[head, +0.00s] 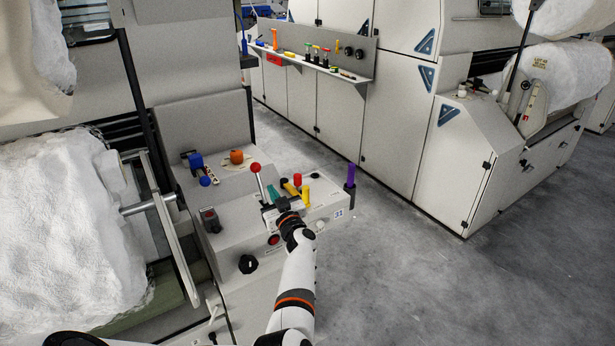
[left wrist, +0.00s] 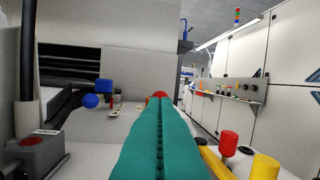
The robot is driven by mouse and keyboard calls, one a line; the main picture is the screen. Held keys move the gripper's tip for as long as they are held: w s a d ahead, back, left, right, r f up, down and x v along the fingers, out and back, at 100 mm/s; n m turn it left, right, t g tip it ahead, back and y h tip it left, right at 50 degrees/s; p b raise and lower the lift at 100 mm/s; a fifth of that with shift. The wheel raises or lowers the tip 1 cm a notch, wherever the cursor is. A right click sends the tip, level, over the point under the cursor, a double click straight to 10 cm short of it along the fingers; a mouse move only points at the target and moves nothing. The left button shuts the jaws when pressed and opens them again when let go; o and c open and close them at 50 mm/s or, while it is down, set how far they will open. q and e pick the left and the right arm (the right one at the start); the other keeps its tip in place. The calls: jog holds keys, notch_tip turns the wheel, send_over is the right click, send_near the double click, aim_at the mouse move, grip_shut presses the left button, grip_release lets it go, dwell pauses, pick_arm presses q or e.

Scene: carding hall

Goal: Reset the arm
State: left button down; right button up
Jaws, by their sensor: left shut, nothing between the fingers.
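My left arm comes up from the bottom middle of the head view. My left gripper (head: 272,193) is over the front control box (head: 230,225) of the near machine. Its teal fingers (left wrist: 158,140) are pressed together in the left wrist view, with nothing between them. A lever with a red ball (head: 255,168) stands just beyond the fingertips. The red ball (left wrist: 160,94) is partly hidden behind the fingers in the left wrist view; I cannot tell whether they touch. My right gripper is in neither view.
Red (head: 297,179) and yellow (head: 305,194) cylinders and a purple-topped post (head: 351,174) stand right of the gripper. A blue part (head: 196,161) and an orange knob (head: 236,156) lie behind. White fibre rolls (head: 60,220) fill the left. Grey floor (head: 400,275) at right is clear.

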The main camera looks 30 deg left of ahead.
pick_arm(q)
jog(key=shift+d, duration=0.1)
jog(key=s+d+f+m+t+h, duration=0.15)
jog(key=d+f+m+h, duration=0.3)
jog(key=f, duration=0.45)
jog(key=s+d+f+m+t+h, duration=0.1)
jog(key=s+d+f+m+h, duration=0.25)
jog(key=d+f, duration=0.4)
jog(key=s+d+f+m+t+h, duration=0.1)
jog(key=s+d+f+m+h, duration=0.2)
jog(key=f, duration=0.8)
jog(key=s+d+f+m+g+h, duration=0.1)
jog(key=s+d+f+g+h, duration=0.2)
jog(key=s+d+f, duration=0.35)
jog(key=s+d+f+m+g+h, duration=0.2)
jog(key=s+d+f, duration=0.1)
jog(key=s+f, duration=0.7)
jog(key=s+d+f+g, duration=0.1)
jog(key=s+f+g, duration=0.1)
jog(key=s, duration=0.8)
jog(key=s+d+f+m+g, duration=0.1)
jog(key=s+f+g, duration=0.2)
jog(key=s, duration=0.7)
jog(key=s+d+f+g+h, duration=0.1)
jog(key=s+f, duration=0.3)
jog(key=s, duration=0.7)
jog(key=shift+d+m+g, duration=0.2)
jog(key=shift+m+g, duration=0.1)
jog(key=shift+g, duration=0.45)
jog(key=shift+s, duration=0.1)
